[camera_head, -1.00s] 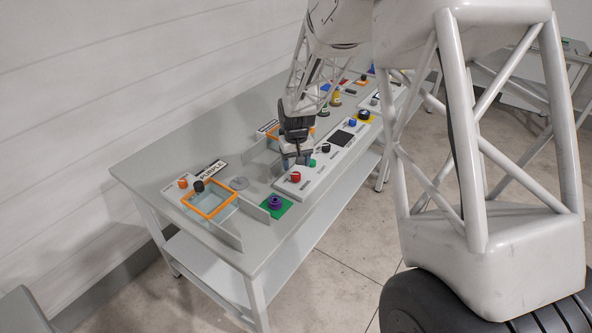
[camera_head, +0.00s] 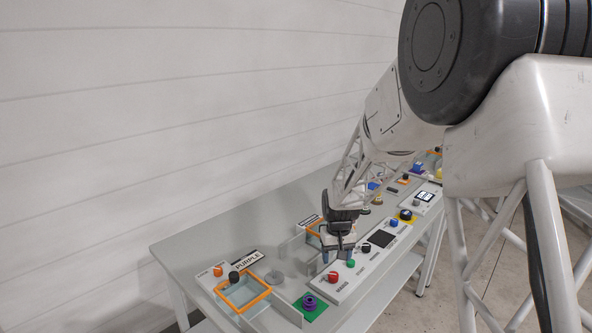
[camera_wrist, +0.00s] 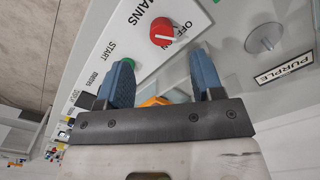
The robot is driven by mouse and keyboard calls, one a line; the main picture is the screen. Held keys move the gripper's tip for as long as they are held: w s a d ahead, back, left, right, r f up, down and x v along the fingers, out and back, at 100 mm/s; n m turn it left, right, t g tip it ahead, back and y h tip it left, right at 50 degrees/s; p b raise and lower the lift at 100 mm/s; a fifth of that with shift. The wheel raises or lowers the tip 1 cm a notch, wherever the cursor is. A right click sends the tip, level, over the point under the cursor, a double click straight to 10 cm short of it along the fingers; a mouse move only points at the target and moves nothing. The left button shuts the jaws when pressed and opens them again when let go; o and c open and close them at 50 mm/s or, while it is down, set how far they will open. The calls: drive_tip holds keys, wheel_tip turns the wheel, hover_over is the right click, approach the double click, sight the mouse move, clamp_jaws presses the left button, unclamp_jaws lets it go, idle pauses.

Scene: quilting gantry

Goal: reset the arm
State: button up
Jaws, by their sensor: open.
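My gripper (camera_wrist: 160,82) shows two blue fingers spread apart in the wrist view, with nothing held between them. In the head view my gripper (camera_head: 337,250) hangs over the grey table (camera_head: 205,240), just behind the white control panel (camera_head: 352,268). The panel carries a red knob (camera_head: 333,276), which also shows in the wrist view (camera_wrist: 162,31), labelled OFF and MAINS. A green button (camera_head: 351,263) beside it is partly hidden by a finger in the wrist view. My arm reaches down from the upper right.
A clear disc (camera_head: 274,277) lies nearby. Several small coloured items sit farther along the table. A white plank wall (camera_head: 180,100) stands behind.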

drive_tip(key=s+d+r+t, duration=0.1)
drive_tip(key=s+d+r, duration=0.2)
drive_tip(key=s+r, duration=1.55)
drive_tip(key=s+d+r+m+t, duration=0.1)
drive_tip(key=s, duration=2.2)
drive_tip(key=shift+r+m+t, duration=0.15)
drive_tip(key=shift+m+t, duration=0.15)
